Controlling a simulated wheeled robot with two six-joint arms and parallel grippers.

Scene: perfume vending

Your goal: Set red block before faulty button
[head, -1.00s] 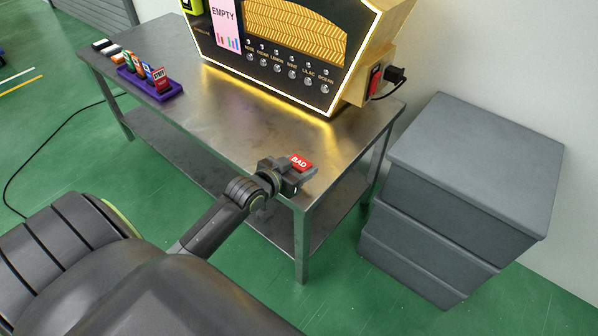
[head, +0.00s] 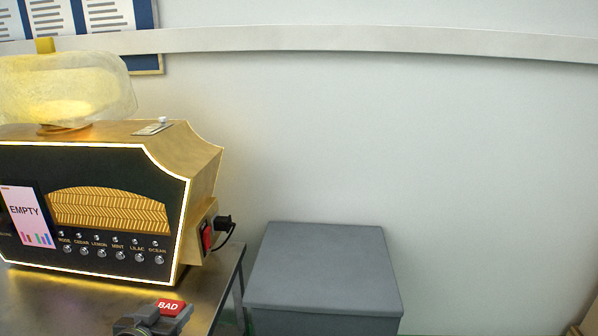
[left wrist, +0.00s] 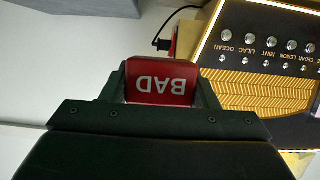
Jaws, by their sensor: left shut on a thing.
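The red block marked BAD (head: 169,306) is held in my left gripper (head: 163,314) at the bottom of the head view. In the left wrist view the block (left wrist: 160,78) sits between the two fingers, its lettering upside down. The perfume machine (head: 110,215) stands behind and left of the block. Its button row (head: 119,255) reads ROSE, CEDAR, LEMON, MINT, LILAC, OCEAN. The block is apart from the buttons, in front of the row's right end. I cannot tell which button is faulty. My right gripper is out of view.
The machine's pink screen (head: 26,213) reads EMPTY. A red switch (head: 207,237) and black plug (head: 222,222) are on its right side. The metal table (head: 60,305) has bare room in front of the machine. A grey cabinet (head: 322,270) stands right of the table.

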